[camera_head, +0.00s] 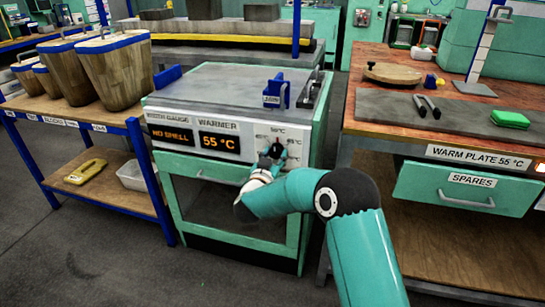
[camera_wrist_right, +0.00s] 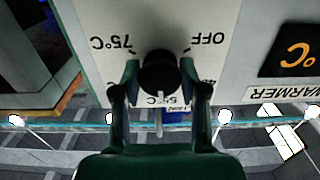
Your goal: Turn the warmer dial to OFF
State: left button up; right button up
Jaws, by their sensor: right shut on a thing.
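The warmer (camera_head: 238,115) is a grey-topped cabinet with a teal front and a panel reading WARMER. Its display (camera_head: 221,142) shows 55 °C. The black dial (camera_head: 277,146) sits on the right part of that panel, with markings around it. In the right wrist view the black dial knob (camera_wrist_right: 160,72) lies between the two fingers, with OFF and 75°C printed on either side. My right gripper (camera_head: 272,156) is shut on the dial; it also shows in the right wrist view (camera_wrist_right: 160,68). The pointer's exact setting is hard to tell. My left gripper is not in view.
A second display (camera_head: 170,137) reads NO SHELL. A blue bracket (camera_head: 277,92) stands on the warmer's top. A blue-framed shelf (camera_head: 100,120) with wooden containers stands left; a wooden bench (camera_head: 435,130) with a SPARES drawer (camera_head: 468,189) stands right.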

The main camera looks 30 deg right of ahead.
jog(key=shift+a, duration=0.45)
jog(key=shift+c, duration=0.7)
jog(key=shift+d+r, duration=0.1)
jog(key=shift+d, duration=0.2)
jog(key=shift+d+r+n+p, duration=0.2)
jog(key=shift+n+p, duration=0.5)
jog(key=shift+p, duration=0.45)
jog(key=n+p, duration=0.4)
jog(key=shift+r, duration=0.1)
jog(key=n+p, duration=0.4)
jog(key=n, duration=0.1)
jog(key=shift+s+n+p, duration=0.1)
jog(key=shift+n+p, duration=0.2)
jog(key=shift+p, duration=0.05)
jog(key=n+p, duration=0.3)
jog(key=n, duration=0.3)
jog(key=shift+p, duration=0.3)
jog(key=n+p, duration=0.1)
jog(key=n, duration=0.2)
jog(key=shift+n, duration=0.4)
jog(key=shift+n+p, duration=0.75)
jog(key=shift+n, duration=0.75)
